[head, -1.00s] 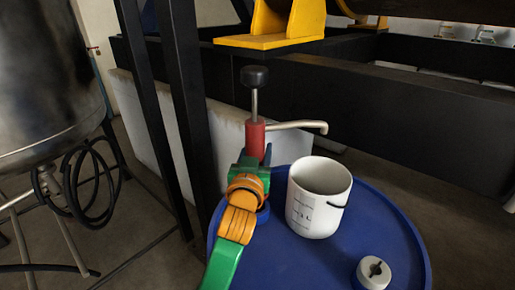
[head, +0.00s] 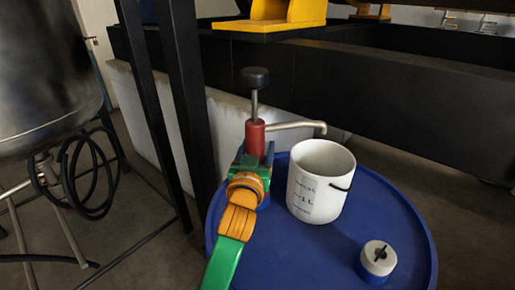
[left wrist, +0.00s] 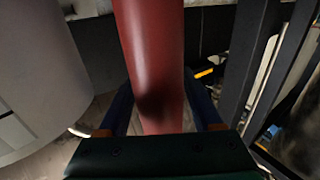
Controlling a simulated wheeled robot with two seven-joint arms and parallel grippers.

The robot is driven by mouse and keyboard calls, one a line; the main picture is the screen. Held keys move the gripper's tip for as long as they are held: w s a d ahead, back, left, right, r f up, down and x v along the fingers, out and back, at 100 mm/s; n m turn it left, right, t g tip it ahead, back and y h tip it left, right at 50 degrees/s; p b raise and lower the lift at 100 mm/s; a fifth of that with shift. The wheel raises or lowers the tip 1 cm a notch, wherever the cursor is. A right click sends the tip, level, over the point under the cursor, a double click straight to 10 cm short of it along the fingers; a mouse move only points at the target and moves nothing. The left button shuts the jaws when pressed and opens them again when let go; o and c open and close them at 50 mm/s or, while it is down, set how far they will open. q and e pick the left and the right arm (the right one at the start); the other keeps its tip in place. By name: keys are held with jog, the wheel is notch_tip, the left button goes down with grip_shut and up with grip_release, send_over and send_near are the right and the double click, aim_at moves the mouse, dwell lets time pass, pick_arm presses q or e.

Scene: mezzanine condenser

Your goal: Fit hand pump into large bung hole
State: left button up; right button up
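The hand pump (head: 255,137) has a red body, a black knob on a grey rod and a curved metal spout pointing right. It is upright at the left side of a blue drum (head: 330,245). My left gripper (head: 258,172) is around its red body and appears shut on it. In the left wrist view the red body (left wrist: 155,60) stands between the two fingers. The pump's lower end is hidden behind the gripper, so I cannot tell whether it touches the drum. The large bung hole is not visible. My right gripper is not in view.
A white bucket (head: 319,184) with measuring marks stands on the drum, close right of the pump. A small white round piece with a dark slot (head: 378,258) sits at the drum's front right. Black frame posts (head: 181,80) and a metal tank (head: 45,75) are left.

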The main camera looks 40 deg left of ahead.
pick_arm(q)
jog(key=shift+o, duration=0.8)
jog(key=shift+f, duration=0.1)
jog(key=shift+s+d, duration=0.2)
jog(key=shift+s, duration=0.15)
jog(key=v, duration=0.3)
jog(key=shift+s+d+b, duration=0.1)
jog(key=shift+s+b, duration=0.15)
jog(key=shift+b, duration=0.1)
jog(key=p+v, duration=0.2)
jog(key=v, duration=0.1)
